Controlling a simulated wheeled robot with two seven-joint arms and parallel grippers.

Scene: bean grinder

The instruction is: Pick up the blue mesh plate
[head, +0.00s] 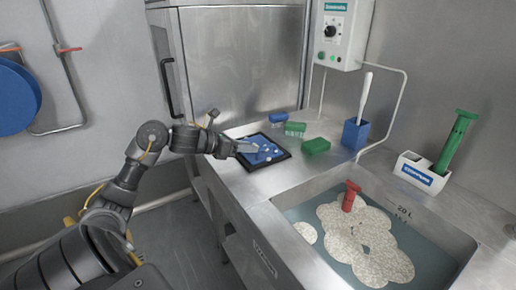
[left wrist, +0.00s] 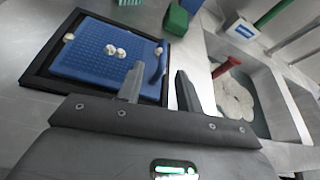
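The blue mesh plate (head: 262,157) lies in a black tray on the steel counter, with several white bits on it. In the left wrist view the plate (left wrist: 85,55) fills the upper left, and a raised blue strip stands along its right side. My left gripper (head: 246,147) is over the plate's near left part in the head view. Contact with the plate cannot be told. My right gripper is not in view.
The black tray (left wrist: 42,82) surrounds the plate. A sink with water (head: 420,245) and a red-handled tool (head: 350,195) lies to the right.

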